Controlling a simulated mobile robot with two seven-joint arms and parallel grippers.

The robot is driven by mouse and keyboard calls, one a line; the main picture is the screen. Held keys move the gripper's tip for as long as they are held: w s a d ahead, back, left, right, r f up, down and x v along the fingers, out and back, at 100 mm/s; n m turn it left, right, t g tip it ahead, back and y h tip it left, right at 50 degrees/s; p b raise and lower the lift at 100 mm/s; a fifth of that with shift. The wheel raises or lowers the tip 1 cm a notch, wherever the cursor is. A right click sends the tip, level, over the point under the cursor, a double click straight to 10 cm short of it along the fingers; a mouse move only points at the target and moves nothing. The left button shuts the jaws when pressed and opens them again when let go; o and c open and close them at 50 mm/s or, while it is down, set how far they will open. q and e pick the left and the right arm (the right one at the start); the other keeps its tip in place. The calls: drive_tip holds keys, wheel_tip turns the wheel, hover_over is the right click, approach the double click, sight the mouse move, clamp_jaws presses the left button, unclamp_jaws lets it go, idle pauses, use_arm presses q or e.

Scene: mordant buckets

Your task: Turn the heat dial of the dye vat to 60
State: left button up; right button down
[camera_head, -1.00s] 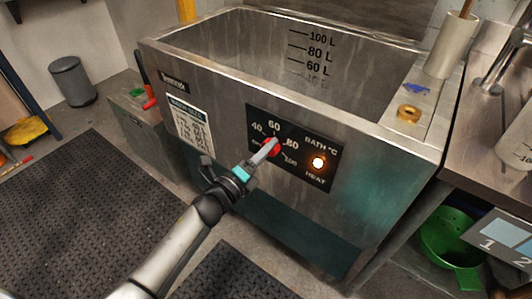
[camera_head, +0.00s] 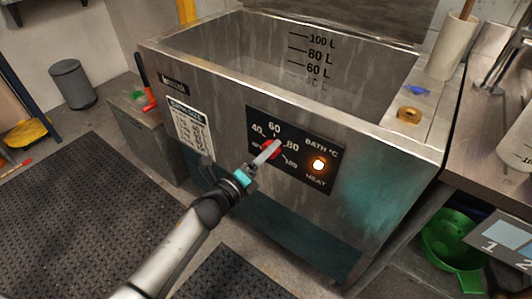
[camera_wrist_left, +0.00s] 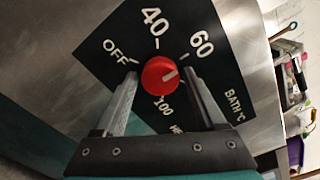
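The red heat dial (camera_head: 271,150) sits on the black panel (camera_head: 321,149) on the front of the steel dye vat (camera_head: 225,88). In the left wrist view the dial (camera_wrist_left: 157,78) shows a pale mark pointing right, past the 60 tick. The 80 is hidden there behind a finger. My left gripper (camera_wrist_left: 160,77) is open, with one finger on each side of the dial. I cannot tell whether the fingers touch it. In the head view the gripper (camera_head: 266,153) partly covers the dial. My right gripper is not in view.
An orange heat lamp (camera_head: 318,164) is lit beside the dial. A brass ring (camera_head: 409,115) and a blue item (camera_head: 416,90) lie on the vat's right ledge. Dark mats cover the floor in front.

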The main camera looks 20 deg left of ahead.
use_arm(q)
drive_tip(key=shift+o, duration=0.9)
drive_tip(key=shift+s, duration=0.1)
drive_tip(key=p+v, duration=0.2)
drive_tip(key=v, duration=1.3)
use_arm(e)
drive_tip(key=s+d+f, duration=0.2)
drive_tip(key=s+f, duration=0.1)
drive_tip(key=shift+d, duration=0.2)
